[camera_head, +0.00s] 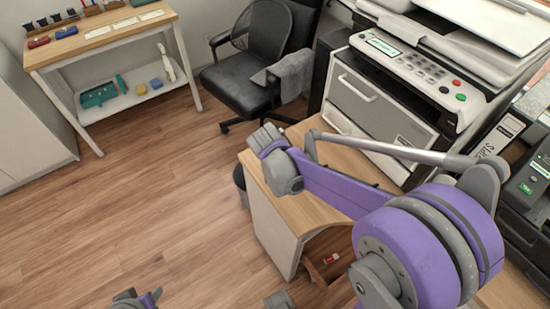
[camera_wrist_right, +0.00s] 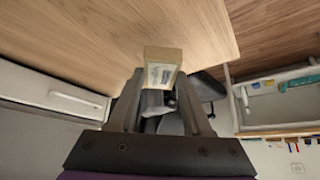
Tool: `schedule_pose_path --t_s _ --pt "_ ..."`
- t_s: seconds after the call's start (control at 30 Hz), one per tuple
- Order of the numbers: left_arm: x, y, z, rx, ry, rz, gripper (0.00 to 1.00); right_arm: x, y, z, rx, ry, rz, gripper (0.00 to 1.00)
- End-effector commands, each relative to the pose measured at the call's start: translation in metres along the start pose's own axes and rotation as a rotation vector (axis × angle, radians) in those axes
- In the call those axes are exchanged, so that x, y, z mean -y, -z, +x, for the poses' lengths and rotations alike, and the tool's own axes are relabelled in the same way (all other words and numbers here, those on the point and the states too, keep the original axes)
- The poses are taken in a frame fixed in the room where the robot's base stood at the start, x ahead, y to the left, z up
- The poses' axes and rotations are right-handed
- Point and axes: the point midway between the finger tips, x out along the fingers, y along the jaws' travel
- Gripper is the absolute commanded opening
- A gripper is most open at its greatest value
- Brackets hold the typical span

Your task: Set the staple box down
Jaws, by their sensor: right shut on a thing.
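The staple box (camera_wrist_right: 162,58), a small tan carton with a printed picture on its end, is between the fingers of my right gripper (camera_wrist_right: 159,82) in the right wrist view. The gripper is shut on it. Behind it in that view is the wooden counter top (camera_wrist_right: 90,30); I cannot tell whether box and counter touch. In the head view the counter top (camera_head: 318,212) lies under my right arm, and the box is not visible. Part of my left arm shows at the bottom edge of the head view, cut off, so its jaw state is unclear.
A large printer (camera_head: 375,105) stands at the back of the counter. A black chair (camera_head: 250,75) with a grey cloth is behind it. A side table (camera_head: 100,40) with a lower shelf stands at upper left. The wooden floor at left is clear. A binder (camera_head: 497,135) stands at right.

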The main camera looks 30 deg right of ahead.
Motion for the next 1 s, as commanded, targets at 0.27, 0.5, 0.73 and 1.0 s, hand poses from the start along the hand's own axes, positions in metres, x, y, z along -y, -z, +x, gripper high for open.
schedule_pose_path --t_s 0.27,0.5,0.73,1.0 --pt "0.000 -0.003 0.006 0.002 0.000 0.000 0.50 0.000 -0.019 0.030 0.000 0.000 -0.001 0.00" --pt "0.000 -0.003 0.006 0.002 0.000 0.000 0.50 0.000 -0.021 0.033 0.000 0.001 -0.001 0.00" --pt "0.000 -0.005 0.009 0.003 0.000 0.000 0.50 0.000 -0.023 0.035 0.000 0.000 -0.001 0.55" --pt "0.000 -0.004 0.008 0.003 0.000 0.000 0.50 0.000 -0.022 0.035 0.000 0.001 -0.001 0.80"
